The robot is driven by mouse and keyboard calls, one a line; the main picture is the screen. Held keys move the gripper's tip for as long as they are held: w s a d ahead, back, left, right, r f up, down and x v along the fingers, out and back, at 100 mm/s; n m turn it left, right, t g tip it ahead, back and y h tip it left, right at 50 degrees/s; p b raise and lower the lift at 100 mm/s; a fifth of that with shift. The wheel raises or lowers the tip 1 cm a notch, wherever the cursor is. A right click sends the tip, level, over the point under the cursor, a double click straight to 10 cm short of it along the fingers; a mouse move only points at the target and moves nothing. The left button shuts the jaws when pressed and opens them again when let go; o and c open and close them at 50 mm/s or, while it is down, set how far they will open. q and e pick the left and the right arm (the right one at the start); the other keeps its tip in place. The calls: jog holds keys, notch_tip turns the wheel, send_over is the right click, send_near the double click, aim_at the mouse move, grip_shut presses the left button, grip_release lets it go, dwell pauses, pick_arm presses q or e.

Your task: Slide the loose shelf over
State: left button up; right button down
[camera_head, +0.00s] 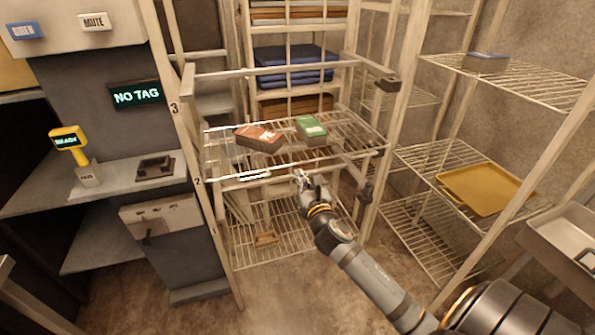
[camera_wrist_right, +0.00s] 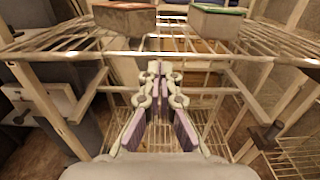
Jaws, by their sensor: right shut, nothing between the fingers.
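The wire shelf (camera_head: 222,158) sits at mid-height in the rack left of centre, carrying a red-brown box (camera_head: 259,137) and a green box (camera_head: 310,128). Its front rail also crosses the right wrist view (camera_wrist_right: 215,56). My right gripper (camera_head: 301,177) is shut and empty at the shelf's front edge, right of the middle. In the right wrist view its closed fingertips (camera_wrist_right: 158,70) appear just below the front rail; I cannot tell whether they touch it. My left gripper is not in view.
Rack posts (camera_head: 390,110) flank the shelf. Right-hand racks hold a yellow tray (camera_head: 487,187) and a blue-grey box (camera_head: 486,62). A counter with a yellow scanner (camera_head: 68,138) stands left. Some floor is bare in front.

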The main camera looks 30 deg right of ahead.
aim_at(290, 154)
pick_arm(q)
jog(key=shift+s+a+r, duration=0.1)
pick_arm(e)
jog(key=shift+x, duration=1.35)
jog(key=shift+w+r+p, duration=0.1)
jog(key=shift+w+p, duration=0.1)
jog(key=shift+p, duration=0.1)
jog(key=p+x, duration=0.2)
jog(key=x, duration=0.1)
jog(key=p+x, duration=0.1)
jog(key=shift+w+d+r, duration=0.15)
jog(key=shift+w+r, duration=0.15)
jog(key=shift+w, duration=0.05)
jog(key=x, duration=0.3)
jog(key=shift+w+f, duration=0.15)
jog(key=shift+f, duration=0.35)
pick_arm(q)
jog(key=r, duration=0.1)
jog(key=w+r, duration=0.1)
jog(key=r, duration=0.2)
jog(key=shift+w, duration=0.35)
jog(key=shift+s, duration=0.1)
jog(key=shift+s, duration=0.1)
